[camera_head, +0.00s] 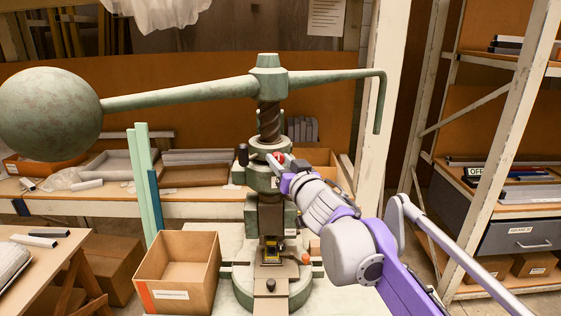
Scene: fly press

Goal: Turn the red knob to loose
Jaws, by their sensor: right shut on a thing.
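The green fly press (266,213) stands upright in the middle, with a long arm across its top, a large ball weight (48,113) at the left and a hooked handle (379,105) at the right. The red knob (277,157) is on the press body just below the screw. My right gripper (281,163) reaches in from the lower right and is shut on the red knob. The fingers and wrist hide part of the knob and of the press behind them. My left gripper is not in view.
An open cardboard box (178,262) stands left of the press base. A wooden table (40,262) is at the far left. A shelf rack (500,140) stands at the right. The press arm and ball extend above my right arm.

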